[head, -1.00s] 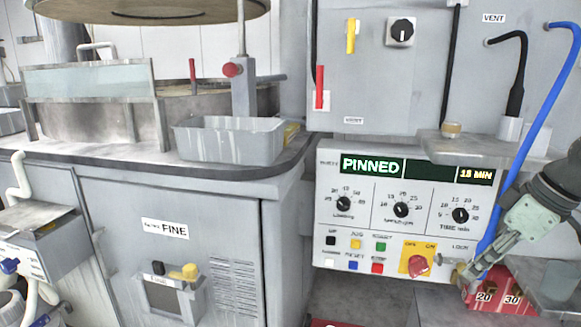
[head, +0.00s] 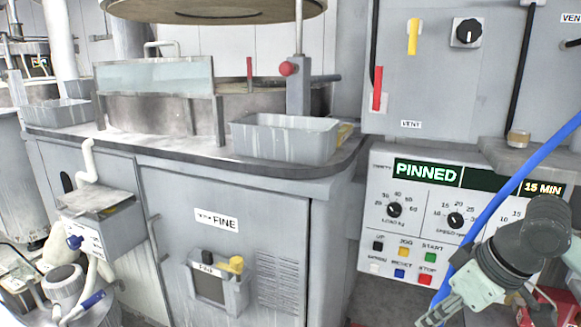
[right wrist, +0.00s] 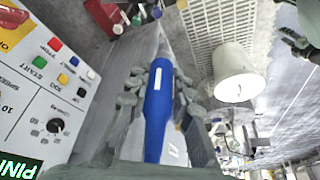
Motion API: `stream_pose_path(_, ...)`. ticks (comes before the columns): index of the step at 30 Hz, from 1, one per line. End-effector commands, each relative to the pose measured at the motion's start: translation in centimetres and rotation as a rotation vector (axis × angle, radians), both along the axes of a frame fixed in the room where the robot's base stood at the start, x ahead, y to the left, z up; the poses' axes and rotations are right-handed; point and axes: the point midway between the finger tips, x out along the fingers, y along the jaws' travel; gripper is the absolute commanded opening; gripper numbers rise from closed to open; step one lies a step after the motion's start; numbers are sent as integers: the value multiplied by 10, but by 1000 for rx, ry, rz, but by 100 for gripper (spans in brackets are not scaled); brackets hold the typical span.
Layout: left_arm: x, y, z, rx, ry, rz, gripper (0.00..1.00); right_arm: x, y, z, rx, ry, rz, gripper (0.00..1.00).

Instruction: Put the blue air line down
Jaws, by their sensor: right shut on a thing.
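The blue air line (head: 507,190) comes down from the right edge of the head view to my right gripper (head: 440,312), low at the right in front of the control panel. In the right wrist view its thick blue end (right wrist: 159,112) lies between the fingers of my right gripper (right wrist: 160,88), which is shut on it. A slim pale tip points away from the fingers. My left gripper is not in the head view. A dark jointed shape at the top right of the right wrist view may be it, cut off by the edge.
The control panel (head: 377,220) reading PINNED stands just behind my right gripper. A red box (head: 548,305) is partly hidden behind my right arm. A grey tray (head: 285,137) sits on the bench left of the panel. A white bucket (right wrist: 236,72) shows in the right wrist view.

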Motion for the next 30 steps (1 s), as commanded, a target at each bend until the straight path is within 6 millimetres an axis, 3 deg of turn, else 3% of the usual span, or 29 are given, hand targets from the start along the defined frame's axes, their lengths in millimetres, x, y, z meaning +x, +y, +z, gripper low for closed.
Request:
stream_pose_path(1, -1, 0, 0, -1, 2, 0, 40, 0, 18, -8, 10, -2, 0, 0)
stream_pose_path(6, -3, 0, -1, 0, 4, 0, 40, 1, 62, -40, 9, 4, -55, 0)
stream_pose_path(11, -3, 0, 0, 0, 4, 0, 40, 13, 94, -65, 4, -2, -209, 0)
stream_pose_path(15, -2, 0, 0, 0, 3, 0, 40, 30, 98, -52, 1, -5, -350, 0)
stream_pose_path(21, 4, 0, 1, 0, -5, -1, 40, 39, 101, -31, 0, -2, -451, 0)
stream_pose_path(24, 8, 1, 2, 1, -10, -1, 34, 39, 92, -33, -4, 2, -462, 0)
stream_pose_path(30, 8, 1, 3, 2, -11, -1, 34, 38, 92, -33, 0, 2, -461, 0)
